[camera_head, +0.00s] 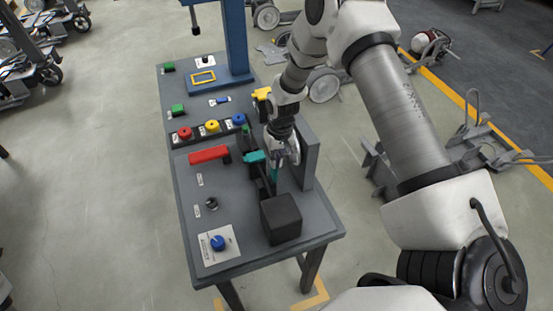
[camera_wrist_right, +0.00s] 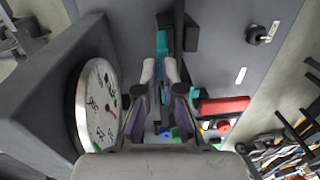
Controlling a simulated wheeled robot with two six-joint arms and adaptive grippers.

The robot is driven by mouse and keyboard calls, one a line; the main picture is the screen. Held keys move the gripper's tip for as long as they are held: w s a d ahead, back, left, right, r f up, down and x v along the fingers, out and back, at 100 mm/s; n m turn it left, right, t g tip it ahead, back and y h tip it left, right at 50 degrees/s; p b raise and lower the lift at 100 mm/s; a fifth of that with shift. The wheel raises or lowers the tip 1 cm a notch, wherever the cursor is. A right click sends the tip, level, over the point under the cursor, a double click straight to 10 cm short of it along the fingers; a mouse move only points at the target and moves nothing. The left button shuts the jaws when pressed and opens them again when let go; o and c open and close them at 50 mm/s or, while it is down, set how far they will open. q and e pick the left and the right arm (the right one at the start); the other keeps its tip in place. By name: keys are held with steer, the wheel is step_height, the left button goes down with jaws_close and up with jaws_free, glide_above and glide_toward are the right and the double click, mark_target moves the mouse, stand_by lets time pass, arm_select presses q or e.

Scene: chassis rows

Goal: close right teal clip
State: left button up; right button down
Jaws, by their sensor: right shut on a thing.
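A teal clip piece (camera_wrist_right: 162,44) shows as a narrow upright bar in the right wrist view, next to a dark block. In the head view its teal part (camera_head: 274,174) shows just below my right gripper (camera_head: 284,158). My right gripper is shut on this teal piece; in the wrist view its two fingertips (camera_wrist_right: 160,72) press from both sides and partly hide it. A second teal piece (camera_head: 255,156) sits just left of the gripper, and it also shows in the wrist view (camera_wrist_right: 194,94). I cannot tell how the two teal pieces join. My left gripper is not in view.
A black box (camera_head: 281,218) stands in front of the gripper. A grey upright panel (camera_head: 309,158) rises close on the right; a round gauge (camera_wrist_right: 98,105) faces the gripper. A red handle (camera_head: 208,154) lies left, with several coloured buttons behind. The bench's front left holds a blue knob (camera_head: 218,242).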

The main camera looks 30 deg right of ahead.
steer(key=shift+w+a+h, duration=0.15)
steer(key=shift+a+h, duration=0.4)
steer(key=shift+h, duration=0.25)
steer(key=shift+w+a+f+g+h+b, duration=0.15)
steer(key=shift+a+f+g+h+b, duration=0.2)
steer(key=shift+a+h, duration=0.3)
steer(key=shift+w+a+f+g+h+b, duration=0.45)
steer(key=shift+a+f+h+b, duration=0.8)
steer(key=shift+h+b, duration=2.6)
steer(key=shift+w+a+f+g+h+b, duration=0.15)
steer(key=shift+a+f+g+h+b, duration=0.8)
steer(key=shift+b, duration=5.25)
steer(key=shift+w+a+f+g+h+b, duration=0.35)
steer(key=shift+a+f+h+b, duration=1.1)
steer(key=shift+h+b, duration=2.65)
steer(key=shift+d+f+y+b, duration=0.2)
steer(key=shift+d+y+b, duration=0.05)
steer(key=shift+y+b, duration=0.7)
